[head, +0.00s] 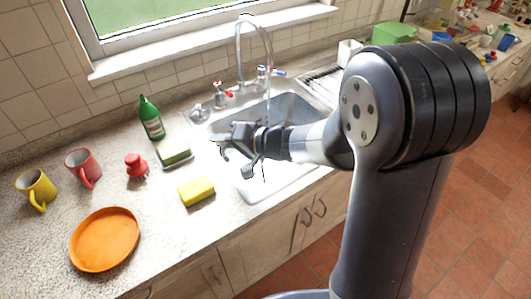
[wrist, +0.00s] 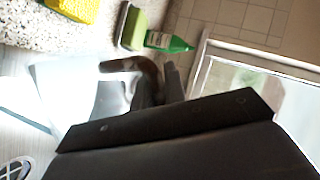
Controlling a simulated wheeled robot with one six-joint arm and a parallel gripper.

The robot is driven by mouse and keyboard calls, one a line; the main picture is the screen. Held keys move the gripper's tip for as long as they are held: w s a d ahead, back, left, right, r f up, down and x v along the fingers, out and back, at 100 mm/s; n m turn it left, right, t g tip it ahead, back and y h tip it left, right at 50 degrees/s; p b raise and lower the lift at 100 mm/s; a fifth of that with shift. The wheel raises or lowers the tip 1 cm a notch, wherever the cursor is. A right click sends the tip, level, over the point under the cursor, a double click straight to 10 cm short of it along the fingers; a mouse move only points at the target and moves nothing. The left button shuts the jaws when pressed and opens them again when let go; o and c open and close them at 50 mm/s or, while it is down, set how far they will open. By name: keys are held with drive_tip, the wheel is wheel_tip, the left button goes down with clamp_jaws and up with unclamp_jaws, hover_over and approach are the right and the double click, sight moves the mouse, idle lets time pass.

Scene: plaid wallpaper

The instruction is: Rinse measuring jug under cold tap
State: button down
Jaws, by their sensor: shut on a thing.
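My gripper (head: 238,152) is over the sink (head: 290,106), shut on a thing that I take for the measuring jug. In the wrist view, my gripper (wrist: 152,74) has a pale, see-through shape (wrist: 108,97) beside its fingers, probably the clear jug. Its outline is hard to make out, and its tilt and contents cannot be told. The tall arched tap spout (head: 240,60) stands behind the sink. The blue cold handle (head: 278,72) is on its right and the red handle (head: 229,93) on its left. A faint pale streak under the spout may be water.
A yellow sponge (head: 197,192), a green-topped sponge (head: 174,153), a green bottle (head: 150,119) and a red brush (head: 135,164) stand left of the sink. Farther left are a red mug (head: 82,167), a yellow mug (head: 36,188) and an orange plate (head: 105,240). A rack (head: 322,82) lies right.

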drive_tip(key=shift+w+d+r+m+g+y+b, duration=0.1)
drive_tip(key=shift+w+d+m+g+y+b, duration=0.2)
drive_tip(key=shift+w+d+m+y+b, duration=0.3)
idle(0.9)
